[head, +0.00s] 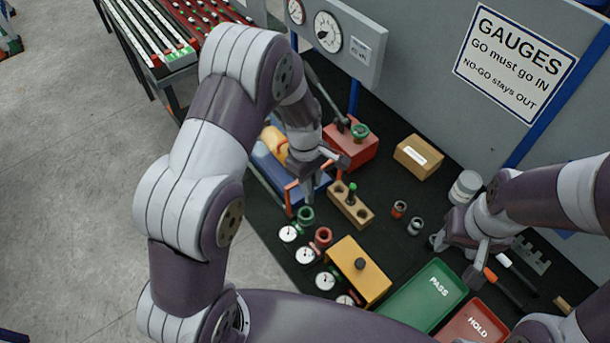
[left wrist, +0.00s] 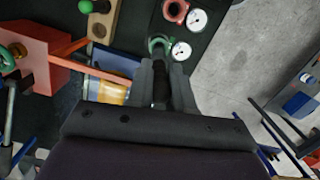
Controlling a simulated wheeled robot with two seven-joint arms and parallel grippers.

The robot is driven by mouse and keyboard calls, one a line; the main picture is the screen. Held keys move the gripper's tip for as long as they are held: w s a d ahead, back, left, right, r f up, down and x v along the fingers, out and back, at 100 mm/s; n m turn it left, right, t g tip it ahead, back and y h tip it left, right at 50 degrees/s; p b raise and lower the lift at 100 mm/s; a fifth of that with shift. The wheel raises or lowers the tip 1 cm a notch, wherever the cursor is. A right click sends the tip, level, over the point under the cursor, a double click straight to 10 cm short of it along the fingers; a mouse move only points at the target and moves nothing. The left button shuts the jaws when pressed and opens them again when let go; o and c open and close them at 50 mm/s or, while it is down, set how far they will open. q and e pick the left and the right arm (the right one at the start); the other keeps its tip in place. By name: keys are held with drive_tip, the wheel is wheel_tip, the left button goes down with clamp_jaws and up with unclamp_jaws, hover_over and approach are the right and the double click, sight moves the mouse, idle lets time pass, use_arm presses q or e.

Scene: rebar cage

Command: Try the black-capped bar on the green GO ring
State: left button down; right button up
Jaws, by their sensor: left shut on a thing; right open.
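My left gripper (head: 322,178) is shut on a dark bar, seen between its fingers in the left wrist view (left wrist: 160,90). Its cap and ends are mostly hidden by the fingers. A green ring (head: 306,214) lies on the black mat by a white dial, just below the gripper; in the left wrist view the ring (left wrist: 160,44) sits just beyond the fingertips. I cannot tell whether the bar touches it. Another green ring (head: 360,131) is on a red block (head: 352,148). My right gripper (head: 462,258) is open and empty over the right part of the mat.
A red ring (head: 323,236) and several dials lie nearby. A wooden block (head: 357,210) holds a green-topped plug. A yellow block (head: 359,270), green PASS tray (head: 427,298) and red HOLD tray (head: 482,325) stand at the front.

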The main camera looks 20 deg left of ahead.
use_arm(q)
drive_tip(key=shift+a, duration=0.25)
wheel_tip(320, 180, down, 5)
drive_tip(key=b, duration=0.3)
drive_tip(key=shift+f, duration=0.15)
drive_tip(key=shift+w+a+f, duration=0.1)
drive_tip(key=shift+f, duration=0.2)
drive_tip(key=shift+a+f, duration=0.15)
drive_tip(key=shift+a, duration=0.1)
use_arm(e)
drive_tip(key=f, duration=0.1)
drive_tip(key=a+f, duration=0.1)
drive_tip(key=f, duration=0.1)
drive_tip(key=shift+a, duration=0.15)
use_arm(q)
drive_tip(key=shift+d, duration=0.2)
use_arm(e)
drive_tip(key=shift+d, duration=0.2)
use_arm(q)
drive_tip(key=shift+a, duration=0.2)
use_arm(e)
drive_tip(key=shift+a+r, duration=0.1)
drive_tip(key=shift+a, duration=0.05)
use_arm(q)
drive_tip(key=shift+d, duration=0.1)
use_arm(e)
drive_tip(key=shift+r, duration=0.15)
